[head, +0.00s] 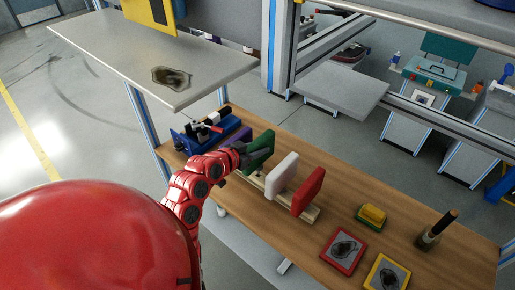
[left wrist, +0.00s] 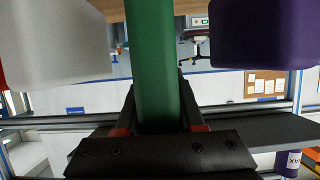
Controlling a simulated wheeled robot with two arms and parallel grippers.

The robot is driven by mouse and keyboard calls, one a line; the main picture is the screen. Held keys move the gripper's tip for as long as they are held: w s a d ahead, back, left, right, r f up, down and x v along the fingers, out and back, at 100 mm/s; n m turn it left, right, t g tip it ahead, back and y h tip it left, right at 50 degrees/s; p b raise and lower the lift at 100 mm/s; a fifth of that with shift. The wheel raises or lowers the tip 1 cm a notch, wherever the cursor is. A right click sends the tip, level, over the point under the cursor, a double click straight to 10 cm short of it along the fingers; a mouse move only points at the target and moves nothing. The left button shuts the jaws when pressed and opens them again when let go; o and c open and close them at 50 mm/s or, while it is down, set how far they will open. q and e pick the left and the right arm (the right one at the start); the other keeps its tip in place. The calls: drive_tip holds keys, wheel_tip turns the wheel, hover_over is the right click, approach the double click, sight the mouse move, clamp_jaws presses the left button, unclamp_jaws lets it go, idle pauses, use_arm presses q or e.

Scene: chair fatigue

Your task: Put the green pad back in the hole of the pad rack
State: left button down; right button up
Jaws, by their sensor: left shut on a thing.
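The green pad (head: 259,151) is upright at the pad rack, between the purple pad (head: 236,139) and the white pad (head: 283,174). My left gripper (head: 256,155) is shut on the green pad. In the left wrist view the green pad (left wrist: 152,65) stands between the fingers, with the white pad (left wrist: 55,45) to its left and the purple pad (left wrist: 263,35) to its right, both apart from it. The wooden pad rack (head: 312,214) lies along the table. The green pad's lower end and its hole are hidden. My right gripper is not in view.
A red pad (head: 308,192) stands in the rack beside the white one. A blue vise-like tool (head: 205,130) is behind. On the table's right are a yellow sponge (head: 373,214), a red-framed tray (head: 343,250), a yellow-framed tray (head: 386,273) and a brush (head: 437,230). A grey shelf (head: 150,58) hangs above left.

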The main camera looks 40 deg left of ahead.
use_arm(q)
drive_tip(key=shift+f+b, duration=1.85)
drive_tip(key=shift+f, duration=0.1)
drive_tip(key=shift+c, duration=2.2)
unclamp_jaws()
drive_tip(key=shift+s, duration=0.1)
drive_tip(key=shift+s+a+r, duration=0.1)
drive_tip(key=shift+s, duration=0.25)
drive_tip(key=b+v, duration=0.2)
drive_tip(key=v, duration=0.2)
drive_tip(key=shift+s, duration=0.15)
drive_tip(key=d+p+v, duration=0.1)
drive_tip(key=p+v, duration=1)
drive_tip(key=v, duration=0.1)
drive_tip(key=shift+a+r, duration=0.15)
drive_tip(key=shift+a, duration=0.25)
